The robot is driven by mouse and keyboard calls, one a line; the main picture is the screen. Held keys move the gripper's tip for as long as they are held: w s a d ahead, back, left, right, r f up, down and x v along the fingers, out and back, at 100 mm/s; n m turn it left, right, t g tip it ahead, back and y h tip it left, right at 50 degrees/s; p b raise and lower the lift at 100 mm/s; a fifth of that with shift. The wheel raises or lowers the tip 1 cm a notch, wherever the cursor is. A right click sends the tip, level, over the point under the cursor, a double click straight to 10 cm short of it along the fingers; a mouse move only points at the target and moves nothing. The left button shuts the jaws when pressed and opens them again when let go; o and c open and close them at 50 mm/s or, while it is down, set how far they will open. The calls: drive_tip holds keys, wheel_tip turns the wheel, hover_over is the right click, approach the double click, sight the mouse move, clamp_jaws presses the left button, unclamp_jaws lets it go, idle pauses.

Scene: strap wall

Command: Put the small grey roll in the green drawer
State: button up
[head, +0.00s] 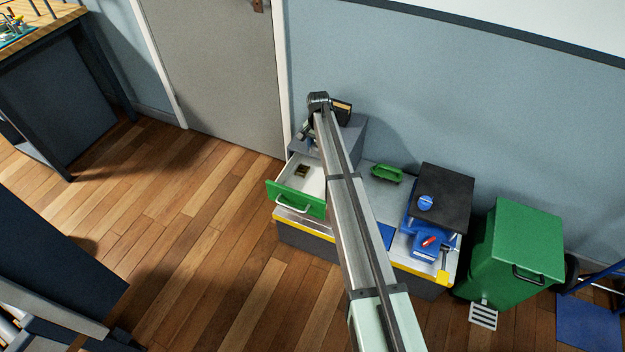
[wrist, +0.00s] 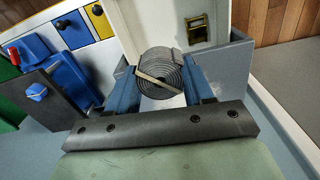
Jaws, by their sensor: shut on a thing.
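The small grey roll (wrist: 158,66), a wound grey coil with a tan strip across it, is between the blue fingers of my gripper (wrist: 163,84) in the wrist view. My gripper is shut on it. The green drawer (head: 313,206) is pulled open on the left of the low bench in the head view. Its pale inside (wrist: 140,22) shows beyond the roll in the wrist view. In the head view my arm hides the right part of the drawer, and I cannot make out the roll there.
A small brass-coloured thing (head: 301,171) lies in the drawer and also shows in the wrist view (wrist: 195,28). A green handled object (head: 386,174), blue items (head: 425,245) and a dark box (head: 446,190) are on the bench. A green bin (head: 520,245) stands right.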

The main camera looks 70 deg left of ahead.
sight(317, 184)
drive_tip(key=n, duration=0.4)
drive_tip(key=shift+d, duration=0.15)
drive_tip(key=n, duration=0.4)
drive_tip(key=shift+n, duration=0.3)
drive_tip(key=n, duration=0.5)
drive_tip(key=shift+s+d, duration=0.1)
drive_tip(key=shift+d, duration=0.05)
drive_tip(key=n, duration=0.4)
drive_tip(key=shift+n, duration=0.3)
drive_tip(key=n, duration=0.4)
drive_tip(key=shift+d, duration=0.1)
drive_tip(key=n, duration=1.3)
drive_tip(key=shift+n, duration=0.3)
wheel_tip(317, 184, down, 18)
